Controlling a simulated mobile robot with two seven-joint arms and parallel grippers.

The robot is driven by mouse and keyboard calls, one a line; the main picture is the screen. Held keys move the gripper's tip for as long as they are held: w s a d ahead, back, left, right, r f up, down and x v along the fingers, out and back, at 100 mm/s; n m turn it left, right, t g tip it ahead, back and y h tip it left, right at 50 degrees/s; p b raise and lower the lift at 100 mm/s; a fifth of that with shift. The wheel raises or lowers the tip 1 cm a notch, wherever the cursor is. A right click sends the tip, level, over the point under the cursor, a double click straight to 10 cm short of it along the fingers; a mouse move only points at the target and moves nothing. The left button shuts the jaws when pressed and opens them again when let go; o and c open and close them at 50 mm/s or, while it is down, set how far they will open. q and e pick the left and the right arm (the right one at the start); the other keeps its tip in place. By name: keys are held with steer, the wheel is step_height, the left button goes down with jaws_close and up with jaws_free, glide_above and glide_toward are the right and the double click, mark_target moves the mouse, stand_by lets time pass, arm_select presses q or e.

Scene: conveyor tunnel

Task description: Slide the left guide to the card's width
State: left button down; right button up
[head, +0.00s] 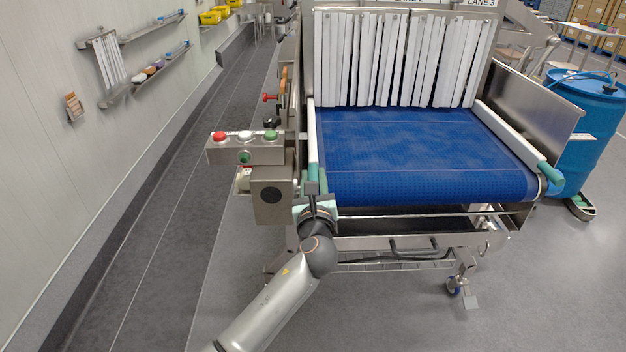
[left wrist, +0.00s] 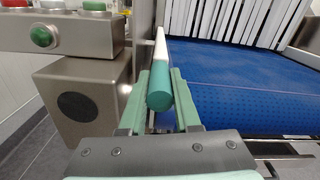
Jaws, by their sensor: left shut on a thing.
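The left guide (head: 312,135) is a white rail with a green end, lying along the left edge of the blue belt (head: 420,150). My left gripper (head: 313,183) is shut on the guide's near green end. In the left wrist view the guide's round green end (left wrist: 160,92) sits between the two pale green fingers of the gripper (left wrist: 160,85). The right guide (head: 510,135), also white with a green end, lies along the belt's right edge. No card shows clearly on the belt. My right gripper is not in view.
A button box (head: 245,148) and a grey metal housing (head: 271,194) stand close left of my gripper. White strip curtains (head: 400,58) hang over the belt's far end. A blue drum (head: 590,115) stands at the right. A small brown holder (head: 73,106) is on the wall.

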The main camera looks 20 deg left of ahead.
arm_select(q)
steer(key=c, duration=0.6)
jaws_free()
steer(key=shift+s, duration=0.1)
steer(key=v, duration=1.2)
steer(key=shift+s+d+r, duration=0.1)
steer(key=shift+s, duration=0.05)
